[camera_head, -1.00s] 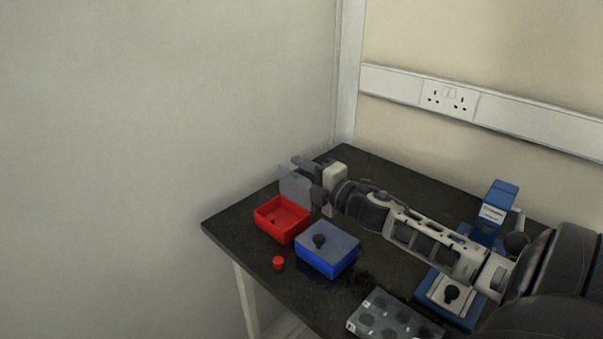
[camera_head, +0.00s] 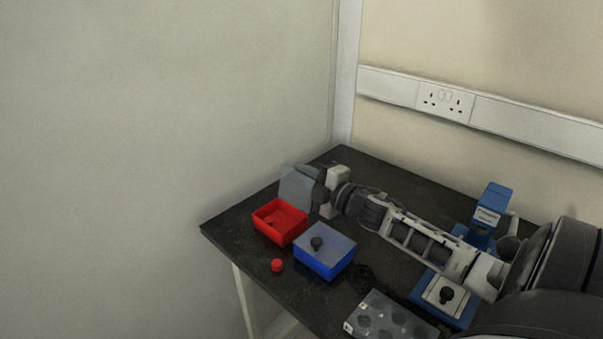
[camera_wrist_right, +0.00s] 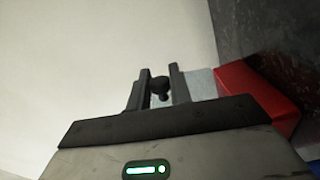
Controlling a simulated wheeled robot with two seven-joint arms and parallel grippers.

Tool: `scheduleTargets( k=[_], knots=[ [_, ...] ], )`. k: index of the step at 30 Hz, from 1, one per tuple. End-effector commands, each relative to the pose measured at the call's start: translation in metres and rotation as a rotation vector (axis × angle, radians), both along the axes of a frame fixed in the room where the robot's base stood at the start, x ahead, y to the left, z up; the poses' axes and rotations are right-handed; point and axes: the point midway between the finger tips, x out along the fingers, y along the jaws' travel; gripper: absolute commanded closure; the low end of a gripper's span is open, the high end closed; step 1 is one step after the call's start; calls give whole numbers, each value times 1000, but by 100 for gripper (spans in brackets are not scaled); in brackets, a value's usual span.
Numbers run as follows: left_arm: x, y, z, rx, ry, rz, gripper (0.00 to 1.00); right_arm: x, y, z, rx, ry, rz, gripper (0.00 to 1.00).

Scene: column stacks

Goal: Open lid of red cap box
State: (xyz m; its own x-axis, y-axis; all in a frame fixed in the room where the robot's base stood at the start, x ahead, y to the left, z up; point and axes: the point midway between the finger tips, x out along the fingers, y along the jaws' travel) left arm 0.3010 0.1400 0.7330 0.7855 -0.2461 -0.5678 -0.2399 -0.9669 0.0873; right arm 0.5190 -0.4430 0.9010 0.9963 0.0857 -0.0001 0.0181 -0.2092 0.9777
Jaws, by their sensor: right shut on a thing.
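The red box (camera_head: 280,222) stands open at the left part of the black table, its inside showing. Its grey lid (camera_head: 296,187) is off the box and held steeply tilted just behind it. My right gripper (camera_head: 320,186) is at the lid's right side, shut on its dark knob. In the right wrist view the knob (camera_wrist_right: 160,88) sits between the fingers, with a part of the grey lid (camera_wrist_right: 204,85) behind. The red box (camera_wrist_right: 262,97) shows at the right there. My left gripper is not in view.
A blue box (camera_head: 324,262) with its grey knobbed lid on stands right of the red box. A small red cap (camera_head: 277,265) lies near the front edge. A grey rack (camera_head: 388,318) and a blue device (camera_head: 488,215) are further right. A wall stands close on the left.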

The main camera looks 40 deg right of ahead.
Motion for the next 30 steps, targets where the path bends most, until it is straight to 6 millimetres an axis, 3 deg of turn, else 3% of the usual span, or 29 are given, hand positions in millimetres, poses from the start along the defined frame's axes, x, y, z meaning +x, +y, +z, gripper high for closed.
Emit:
scheduleTargets(
  k=[3,4,6,14,19,30],
  knots=[
    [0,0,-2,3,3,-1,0,0,0,0,-2,0,-1,100],
    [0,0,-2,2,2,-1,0,0,0,0,-2,0,-1,74],
    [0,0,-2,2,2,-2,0,0,0,0,-2,0,-1,60],
    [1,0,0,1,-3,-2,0,0,0,0,-3,0,0,60],
    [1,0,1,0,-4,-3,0,-12,-1,-2,-2,3,0,60],
    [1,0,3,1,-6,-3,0,-86,-7,-2,-2,5,-1,60]
  ],
)
